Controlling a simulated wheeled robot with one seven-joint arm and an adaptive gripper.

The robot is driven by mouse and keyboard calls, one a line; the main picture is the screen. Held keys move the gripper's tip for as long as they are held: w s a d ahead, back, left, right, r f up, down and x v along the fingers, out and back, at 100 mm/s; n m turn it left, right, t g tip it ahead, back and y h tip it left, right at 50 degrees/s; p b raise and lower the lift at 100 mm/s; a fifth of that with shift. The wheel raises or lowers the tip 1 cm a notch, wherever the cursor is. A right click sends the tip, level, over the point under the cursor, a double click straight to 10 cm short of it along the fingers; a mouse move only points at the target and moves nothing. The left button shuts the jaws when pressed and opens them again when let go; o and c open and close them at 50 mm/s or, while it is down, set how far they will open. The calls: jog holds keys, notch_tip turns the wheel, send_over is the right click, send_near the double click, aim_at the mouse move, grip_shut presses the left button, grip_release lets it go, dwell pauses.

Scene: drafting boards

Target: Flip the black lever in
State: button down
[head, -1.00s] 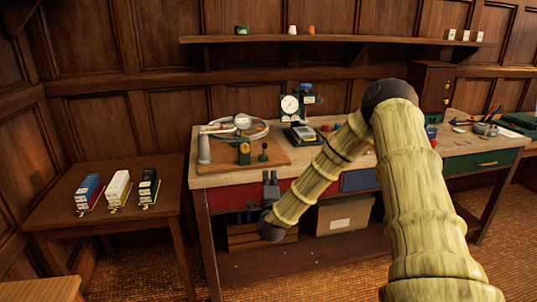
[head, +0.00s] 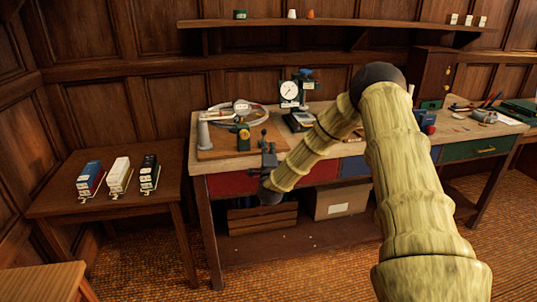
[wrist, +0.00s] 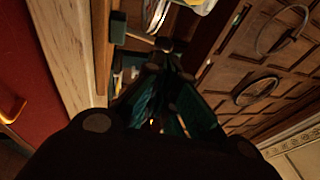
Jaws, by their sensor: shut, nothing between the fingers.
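A black block-shaped unit (head: 149,172) with a white label and a thin wire loop at its front stands on the small left table, at the right end of a row of three. I cannot make out a separate lever on it. A small dark upright stick (head: 264,137) on the workbench's wooden board could also be a lever; its lower part is partly hidden by my gripper. My gripper (head: 268,149) is shut and empty, fingers up, at the bench's front edge, right of the black unit and well apart from it. In the wrist view the shut fingers (wrist: 165,48) show against dark background.
A blue unit (head: 90,178) and a white unit (head: 119,174) stand left of the black one on the small table (head: 65,203). The workbench (head: 222,168) carries a board with gauge and hose, and a dial stand (head: 290,92).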

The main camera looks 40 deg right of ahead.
jog(key=shift+p+x, duration=0.6)
jog(key=shift+x, duration=2.05)
jog(key=shift+w+r, duration=0.1)
jog(key=shift+r, duration=0.05)
